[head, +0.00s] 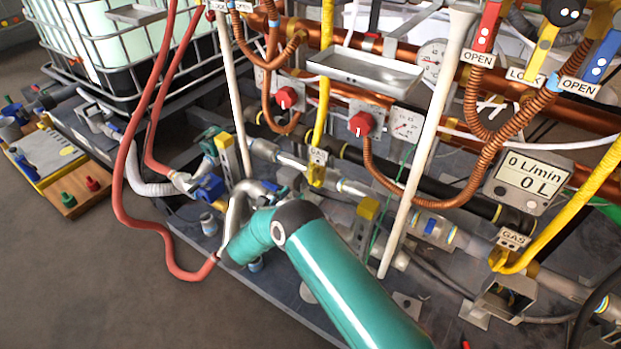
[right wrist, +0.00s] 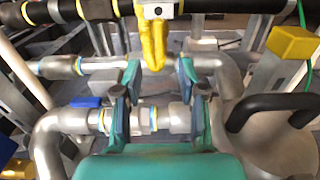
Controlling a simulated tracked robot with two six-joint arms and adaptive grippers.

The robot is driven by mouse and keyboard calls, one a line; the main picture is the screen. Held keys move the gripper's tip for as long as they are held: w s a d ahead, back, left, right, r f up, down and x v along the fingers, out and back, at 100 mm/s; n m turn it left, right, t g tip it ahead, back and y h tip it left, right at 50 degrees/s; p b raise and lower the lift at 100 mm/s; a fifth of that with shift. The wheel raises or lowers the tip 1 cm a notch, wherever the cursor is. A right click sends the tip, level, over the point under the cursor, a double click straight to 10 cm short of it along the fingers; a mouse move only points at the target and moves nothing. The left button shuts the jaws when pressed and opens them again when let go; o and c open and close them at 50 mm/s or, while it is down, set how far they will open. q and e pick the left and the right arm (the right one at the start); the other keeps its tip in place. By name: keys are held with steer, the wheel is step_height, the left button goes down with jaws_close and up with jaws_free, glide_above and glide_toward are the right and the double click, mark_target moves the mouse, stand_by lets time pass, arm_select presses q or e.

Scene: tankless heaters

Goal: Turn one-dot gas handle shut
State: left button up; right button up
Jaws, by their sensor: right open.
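A yellow gas handle or hose end (right wrist: 154,45) hangs below a white tag with one dark dot (right wrist: 158,9) in the right wrist view; I cannot tell which part turns. In the head view a similar yellow piece (head: 317,176) hangs under a GAS tag (head: 318,156). A second GAS tag (head: 513,239) is at lower right; its dots are too small to read. My right gripper (right wrist: 158,76) is open and empty, its fingers either side of the yellow piece's lower end, apart from it. In the head view its fingers are hidden past my arm. My left gripper is not in view.
Metal pipes (right wrist: 105,64) run close around the fingers. A blue handle (right wrist: 87,101) is left of them and a black handle (right wrist: 270,110) right. Pale upright posts (head: 415,185) and red hoses (head: 122,190) crowd the rack. The floor (head: 90,280) at lower left is clear.

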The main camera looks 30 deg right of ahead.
mark_target(310, 177)
steer(key=b+x, duration=0.2)
steer(key=x, duration=0.9)
